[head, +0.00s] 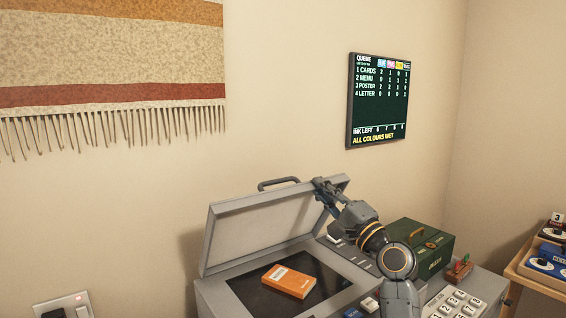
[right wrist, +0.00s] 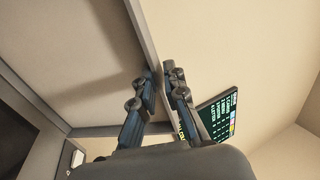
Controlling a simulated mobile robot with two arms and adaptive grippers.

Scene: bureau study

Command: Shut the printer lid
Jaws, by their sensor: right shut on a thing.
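The grey printer (head: 215,296) stands against the wall in the head view. Its lid (head: 255,228) is raised and tilted back, with a handle (head: 278,182) on its top edge. An orange book or box (head: 288,281) lies on the dark glass under the lid. My right gripper (head: 328,188) is shut on the lid's right upper edge. In the right wrist view its two fingers (right wrist: 158,90) lie on either side of the lid's edge (right wrist: 142,40). My left gripper is in neither view.
A green box (head: 420,247) with a handle stands right of the printer, near a number keypad (head: 458,303) and a small red-brown stamp-like object (head: 459,268). A screen (head: 378,100) hangs on the wall. A wooden shelf (head: 540,284) with blue items is at far right.

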